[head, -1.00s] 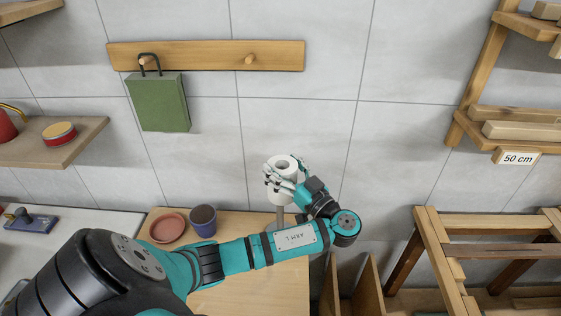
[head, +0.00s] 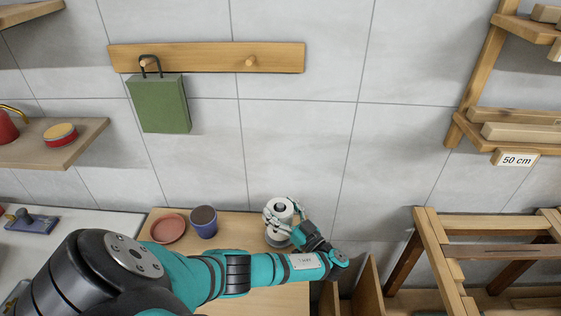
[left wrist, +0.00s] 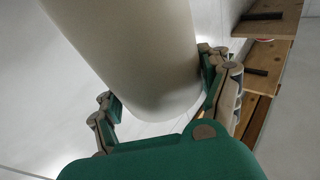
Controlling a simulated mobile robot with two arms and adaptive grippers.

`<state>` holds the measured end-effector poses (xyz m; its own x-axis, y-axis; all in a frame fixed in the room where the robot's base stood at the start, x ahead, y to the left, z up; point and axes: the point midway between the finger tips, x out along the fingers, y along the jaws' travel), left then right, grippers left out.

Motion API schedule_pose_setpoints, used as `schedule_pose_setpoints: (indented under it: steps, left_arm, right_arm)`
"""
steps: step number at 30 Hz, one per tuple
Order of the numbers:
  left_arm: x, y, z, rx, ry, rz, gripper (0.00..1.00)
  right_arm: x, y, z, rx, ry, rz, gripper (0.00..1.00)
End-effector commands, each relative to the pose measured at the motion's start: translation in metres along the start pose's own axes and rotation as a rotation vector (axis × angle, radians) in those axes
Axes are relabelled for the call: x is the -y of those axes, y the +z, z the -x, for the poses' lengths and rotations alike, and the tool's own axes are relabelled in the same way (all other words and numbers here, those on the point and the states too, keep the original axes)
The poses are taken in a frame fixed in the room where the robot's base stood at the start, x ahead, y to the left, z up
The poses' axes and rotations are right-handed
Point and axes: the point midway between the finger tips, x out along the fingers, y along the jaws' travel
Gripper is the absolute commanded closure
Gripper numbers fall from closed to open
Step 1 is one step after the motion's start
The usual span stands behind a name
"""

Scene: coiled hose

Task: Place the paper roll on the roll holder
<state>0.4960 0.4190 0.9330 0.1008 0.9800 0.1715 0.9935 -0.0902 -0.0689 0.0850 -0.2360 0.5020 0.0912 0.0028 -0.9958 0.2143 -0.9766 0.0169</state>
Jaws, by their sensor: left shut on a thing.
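The white paper roll (head: 279,206) is upright at the back of the wooden table, low over the roll holder (head: 277,240). The holder's grey round base shows under the roll. A grey knob shows in the roll's core, so the roll appears to be around the post; whether it rests on the base I cannot tell. My left gripper (head: 281,214) is shut on the roll from the right side. In the left wrist view the roll (left wrist: 140,50) fills the space between the fingers (left wrist: 160,95). My right gripper is not in view.
A blue-grey cup (head: 203,222) and a reddish saucer (head: 168,229) stand left of the holder on the table (head: 240,223). A green bag (head: 158,104) hangs from a peg rail (head: 205,57) above. A wooden rack (head: 440,255) stands to the right.

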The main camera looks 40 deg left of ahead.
Motion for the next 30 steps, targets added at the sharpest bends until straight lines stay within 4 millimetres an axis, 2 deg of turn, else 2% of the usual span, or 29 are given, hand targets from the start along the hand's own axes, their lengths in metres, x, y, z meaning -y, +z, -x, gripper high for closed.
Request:
schedule_pose_setpoints:
  steps: [4,16,17,18,22,30]
  left_arm:
    - [-0.002,0.015,0.003,-0.002,0.001,0.001,0.70]
    - [-0.002,0.021,0.004,-0.001,0.001,0.002,0.70]
    - [-0.002,0.020,0.004,-0.001,0.001,0.001,0.20]
    - [-0.002,0.019,0.003,-0.001,0.001,0.001,0.15]
    - [-0.002,0.019,0.003,-0.001,0.001,0.001,0.00]
    - [-0.002,0.018,0.003,-0.001,0.001,0.001,0.00]
  right_arm:
    - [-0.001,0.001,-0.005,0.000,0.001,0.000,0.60]
    - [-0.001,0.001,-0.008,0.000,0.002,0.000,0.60]
    - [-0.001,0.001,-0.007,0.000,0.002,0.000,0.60]
    - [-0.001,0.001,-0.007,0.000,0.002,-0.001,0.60]
    - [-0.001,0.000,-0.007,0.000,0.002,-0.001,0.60]
    - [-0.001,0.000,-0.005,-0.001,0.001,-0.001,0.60]
